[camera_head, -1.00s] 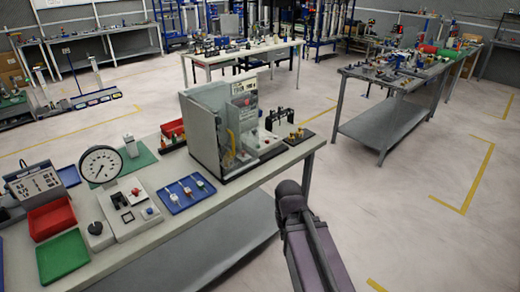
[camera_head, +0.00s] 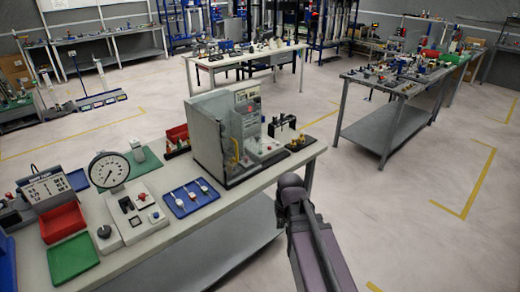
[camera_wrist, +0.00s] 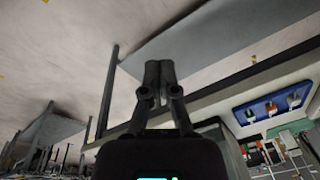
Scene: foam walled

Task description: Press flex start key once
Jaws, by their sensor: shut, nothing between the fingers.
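My gripper (camera_wrist: 160,80) shows in the wrist view with its two dark fingers together and nothing between them. It is in free air near the edge of the workbench (camera_wrist: 215,98). In the head view my arm is at the lower middle, in front of the bench, and the fingers cannot be made out. A key labelled flex start cannot be read in either view. The bench carries a walled machine (camera_head: 212,140) with a panel and red button, a grey console (camera_head: 137,218) with a dial gauge (camera_head: 109,171), and a labelled box (camera_head: 46,190) at the left.
A blue tray (camera_head: 191,197) with small parts lies between the console and the machine; it also shows in the wrist view (camera_wrist: 246,118). Red (camera_head: 63,223) and green (camera_head: 73,257) trays lie at the bench's left. Open floor (camera_head: 400,210) lies right of the bench.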

